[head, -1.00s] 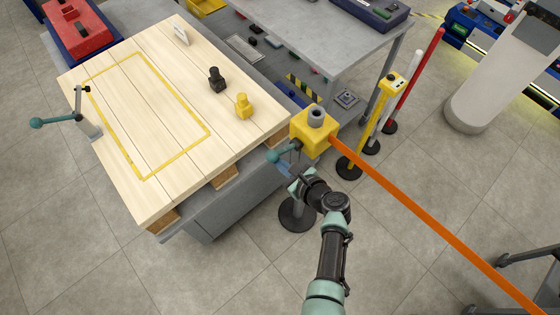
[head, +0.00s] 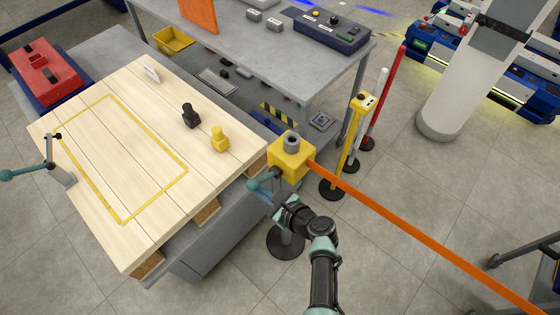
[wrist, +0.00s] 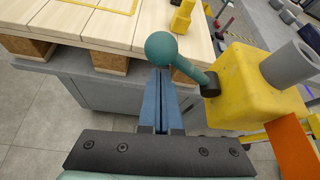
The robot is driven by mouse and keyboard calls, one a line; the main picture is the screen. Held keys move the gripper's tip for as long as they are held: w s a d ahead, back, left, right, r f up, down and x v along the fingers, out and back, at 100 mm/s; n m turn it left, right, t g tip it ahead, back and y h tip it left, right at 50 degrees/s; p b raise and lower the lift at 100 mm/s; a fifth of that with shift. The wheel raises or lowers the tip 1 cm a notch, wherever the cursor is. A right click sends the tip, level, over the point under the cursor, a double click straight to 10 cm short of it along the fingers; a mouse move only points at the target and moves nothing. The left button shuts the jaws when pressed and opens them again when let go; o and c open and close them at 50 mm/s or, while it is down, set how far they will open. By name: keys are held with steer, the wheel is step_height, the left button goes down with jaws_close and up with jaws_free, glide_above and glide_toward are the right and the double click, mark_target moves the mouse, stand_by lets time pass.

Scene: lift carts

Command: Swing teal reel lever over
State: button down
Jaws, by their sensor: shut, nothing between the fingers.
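The yellow reel housing (head: 290,158) stands on a post with a round dark base, and an orange belt (head: 420,230) runs from it to the lower right. Its teal lever knob (head: 255,184) points left, toward the pallet. In the wrist view the teal knob (wrist: 162,48) and its arm extend up and left from a dark hub on the yellow housing (wrist: 255,90). My gripper (wrist: 163,75) is shut and empty, its blue fingers together, with the tips just below the knob in the picture. I cannot tell whether they touch it. In the head view my gripper (head: 270,193) is partly hidden.
A wooden pallet top (head: 150,210) with a yellow outline lies left, bearing a black piece (head: 190,117), a yellow piece (head: 219,140) and another teal-knobbed lever (head: 25,173). A grey table (head: 270,60) and yellow post (head: 352,135) stand behind.

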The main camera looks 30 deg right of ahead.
steer(key=s+d+r, duration=0.2)
steer(key=s+d, duration=0.1)
steer(key=s, duration=0.6)
